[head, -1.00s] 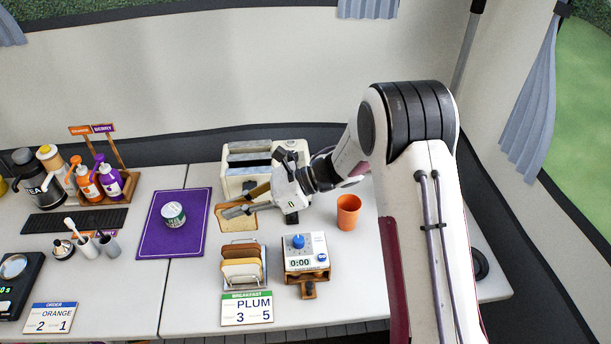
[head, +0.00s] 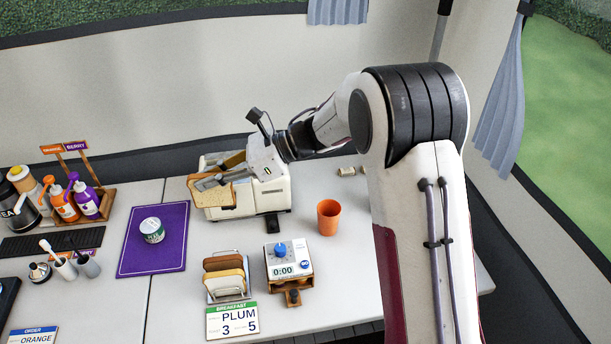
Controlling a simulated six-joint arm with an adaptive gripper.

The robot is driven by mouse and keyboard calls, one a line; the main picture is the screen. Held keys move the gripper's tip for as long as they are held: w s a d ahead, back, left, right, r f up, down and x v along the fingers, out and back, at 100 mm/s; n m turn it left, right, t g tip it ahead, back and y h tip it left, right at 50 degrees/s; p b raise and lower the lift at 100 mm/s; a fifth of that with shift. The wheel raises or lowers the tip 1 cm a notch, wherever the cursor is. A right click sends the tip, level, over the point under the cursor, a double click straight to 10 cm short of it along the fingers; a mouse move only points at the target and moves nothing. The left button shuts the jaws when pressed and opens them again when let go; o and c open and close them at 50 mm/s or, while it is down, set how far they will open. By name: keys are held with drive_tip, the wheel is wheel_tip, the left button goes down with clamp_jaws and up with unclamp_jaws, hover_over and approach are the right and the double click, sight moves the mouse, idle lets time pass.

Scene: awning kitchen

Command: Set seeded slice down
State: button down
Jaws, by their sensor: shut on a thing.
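My gripper (head: 208,182) is shut on a slice of bread (head: 214,194) with a pale face and brown crust. It holds the slice upright at the front left of the cream toaster (head: 272,196), near the toaster's top. The slice and gripper hide part of the toaster and its slots. I cannot make out seeds on the slice, nor whether it touches the toaster. A brownish piece (head: 235,159) shows just behind the gripper at the toaster's top; I cannot tell what it is.
A wire rack (head: 228,297) holding several slices stands in front, behind a PLUM card (head: 232,321). A timer (head: 287,262) and an orange cup (head: 328,217) are to the right. A purple mat (head: 135,262) bearing a can (head: 152,230) lies left. Counter between mat and rack is clear.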

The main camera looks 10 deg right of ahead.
drive_tip(key=w+d+m+t+h, duration=0.1)
drive_tip(key=w+d+m+t, duration=0.2)
drive_tip(key=w+d, duration=0.35)
drive_tip(key=w+d+m+t+h, duration=0.1)
drive_tip(key=w+d+m+t, duration=0.2)
drive_tip(key=w, duration=0.7)
drive_tip(key=w+d+m+t+h, duration=0.6)
drive_tip(key=w+d, duration=0.6)
drive_tip(key=d, duration=0.5)
wheel_tip(320, 180, down, 11)
drive_tip(key=shift+w+a+f+m, duration=0.15)
drive_tip(key=shift+f+m, duration=0.05)
drive_tip(key=shift+m, duration=0.2)
drive_tip(key=shift+g, duration=0.3)
wheel_tip(320, 180, down, 6)
drive_tip(key=shift+f, duration=0.15)
drive_tip(key=shift+f, duration=1.8)
drive_tip(key=shift+f, duration=0.15)
